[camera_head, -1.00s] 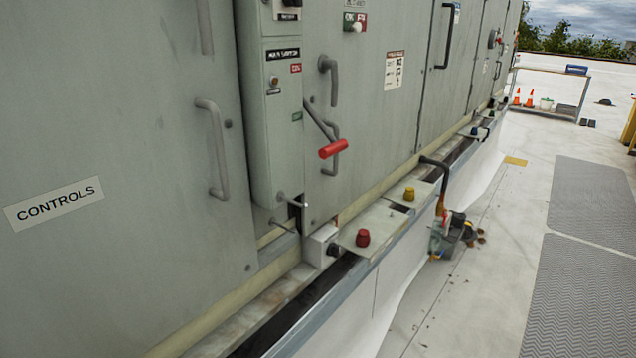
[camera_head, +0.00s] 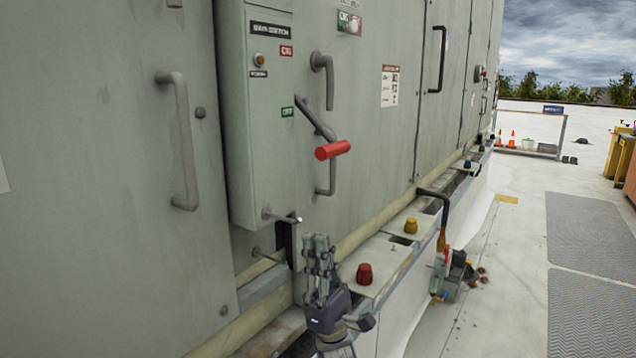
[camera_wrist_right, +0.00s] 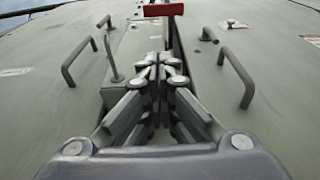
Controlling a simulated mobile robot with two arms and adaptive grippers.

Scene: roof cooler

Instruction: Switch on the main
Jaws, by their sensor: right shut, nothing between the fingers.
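The main switch box (camera_head: 262,120) is a tall grey-green box on the cooler's wall, with a small orange lamp (camera_head: 259,59) and red and green labels. Its lever has a red grip (camera_head: 333,150) on a bent grey arm; the grip sticks out at the right of the box, beside the green label. The red grip also shows at the top of the right wrist view (camera_wrist_right: 163,10). My right gripper (camera_head: 319,243) points up, below and a little left of the grip, apart from it. Its fingers are shut and empty. My left gripper is not in view.
Grey door handles (camera_head: 182,140) stick out on both sides of the box. A ledge below carries a red knob (camera_head: 364,273) and a yellow knob (camera_head: 410,226). A black hooked pipe (camera_head: 440,205) rises farther along. The roof floor at the right is open, with grey mats (camera_head: 590,235).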

